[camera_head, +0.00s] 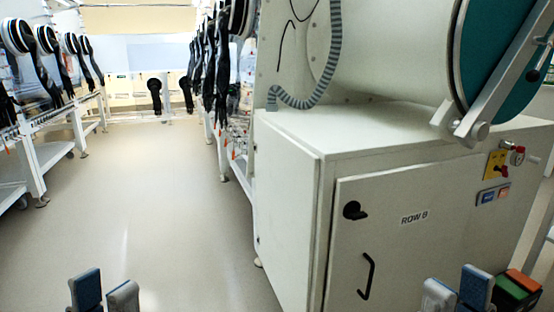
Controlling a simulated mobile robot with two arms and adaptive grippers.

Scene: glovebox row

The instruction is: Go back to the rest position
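My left gripper (104,292) shows at the bottom left edge, with only its blue and grey fingertips in view above the bare floor. The fingertips stand close side by side, and I see no object between them. My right gripper (457,293) shows at the bottom right in front of the white cabinet. Its grey and blue fingertips also stand close together, with nothing visible between them. The lower parts of both grippers are cut off by the frame, and I cannot tell how far apart the fingers are.
The white cabinet (385,205) marked ROW B fills the right side. A large cylinder (390,45) sits above it. A green, orange and black object (518,290) is right of my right gripper. Glovebox benches (35,160) line the left. The floor (150,200) between is clear.

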